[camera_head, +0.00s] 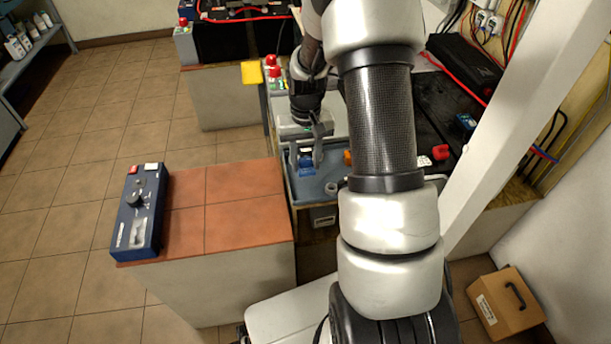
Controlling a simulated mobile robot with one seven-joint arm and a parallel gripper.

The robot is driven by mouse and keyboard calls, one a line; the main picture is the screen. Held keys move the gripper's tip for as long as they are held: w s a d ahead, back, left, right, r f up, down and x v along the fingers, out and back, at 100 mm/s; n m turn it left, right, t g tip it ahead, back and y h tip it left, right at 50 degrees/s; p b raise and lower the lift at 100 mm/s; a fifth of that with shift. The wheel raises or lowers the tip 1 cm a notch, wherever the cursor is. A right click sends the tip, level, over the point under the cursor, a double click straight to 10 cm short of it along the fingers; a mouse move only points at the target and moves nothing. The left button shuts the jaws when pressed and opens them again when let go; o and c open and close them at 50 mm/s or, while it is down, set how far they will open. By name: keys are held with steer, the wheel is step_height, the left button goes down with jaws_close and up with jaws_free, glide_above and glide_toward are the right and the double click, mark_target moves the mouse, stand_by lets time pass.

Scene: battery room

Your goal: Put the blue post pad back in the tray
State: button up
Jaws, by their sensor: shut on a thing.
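My gripper (312,156) points down over the left part of the grey-blue tray (308,190). It is shut on the blue post pad (306,164), a small blue piece low between the fingers. The pad is at the tray's left end, inside its outline in this view. I cannot tell whether it touches the tray floor. The fingers hide part of the pad, and my arm hides the tray's middle and right.
An orange piece (348,157) shows beside my arm. A red piece (440,152) lies farther right. A blue meter box (142,212) stands on the tiled counter (233,208), otherwise clear. A white slanted post (530,115) rises at right. A wooden box (505,303) sits on the floor.

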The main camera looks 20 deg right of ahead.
mark_target(306, 166)
steer(key=shift+f+b, duration=0.45)
steer(key=shift+f, duration=1.65)
steer(key=shift+f, duration=0.1)
steer(key=shift+f, duration=0.15)
steer(key=o, duration=0.7)
